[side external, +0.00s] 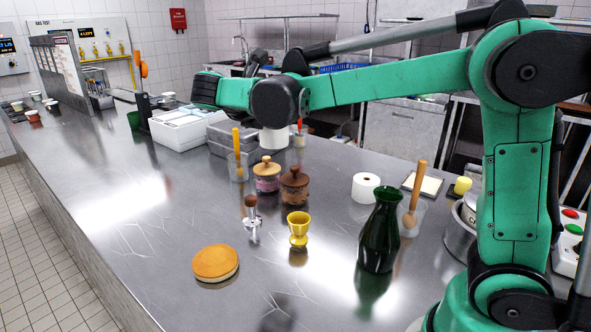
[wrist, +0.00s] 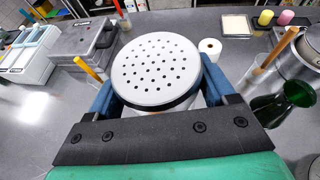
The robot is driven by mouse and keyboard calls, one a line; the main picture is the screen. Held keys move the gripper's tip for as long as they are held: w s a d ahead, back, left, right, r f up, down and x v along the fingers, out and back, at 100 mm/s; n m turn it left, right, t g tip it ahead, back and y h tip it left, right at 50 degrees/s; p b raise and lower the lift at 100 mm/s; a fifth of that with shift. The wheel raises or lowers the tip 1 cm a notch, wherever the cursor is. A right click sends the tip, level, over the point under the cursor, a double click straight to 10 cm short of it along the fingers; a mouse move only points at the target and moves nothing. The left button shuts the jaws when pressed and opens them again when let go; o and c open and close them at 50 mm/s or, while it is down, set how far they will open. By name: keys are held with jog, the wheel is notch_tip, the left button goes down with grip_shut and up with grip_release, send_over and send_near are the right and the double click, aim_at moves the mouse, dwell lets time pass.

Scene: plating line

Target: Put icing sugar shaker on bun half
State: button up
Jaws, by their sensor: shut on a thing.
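The icing sugar shaker (wrist: 155,72), white with a round perforated lid, is between the blue fingers of my gripper (wrist: 160,97) in the wrist view. My gripper is shut on it, with the holed lid facing up. In the side external view the white body of the shaker (side external: 273,141) shows below my dark wrist joint, in front of the grey containers; the fingers are hidden there. The bun half (side external: 215,262), a flat golden-topped disc, lies on the steel counter at the front left, well apart from the shaker. It is not in the wrist view.
Near the bun half stand a tamper (side external: 252,218), a yellow egg cup (side external: 298,229) and two lidded jars (side external: 294,186). A dark green vase (side external: 379,232) and a paper roll (side external: 365,188) stand to the right. The counter left of the bun half is clear.

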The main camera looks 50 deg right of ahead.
jog(key=w+a+r+n+t+y, duration=0.1)
jog(key=w+a+n+t, duration=0.15)
jog(key=a, duration=0.45)
jog(key=w+a+n+t+y, duration=0.1)
jog(key=a+n+t+y, duration=0.15)
jog(key=a, duration=0.45)
jog(key=t, duration=0.1)
send_over(214, 256)
notch_tip(214, 256, down, 15)
jog(key=shift+n+h, duration=0.3)
jog(key=shift+h, duration=0.05)
jog(key=shift+f, duration=2.35)
jog(key=shift+f, duration=0.15)
jog(key=o, duration=1.3)
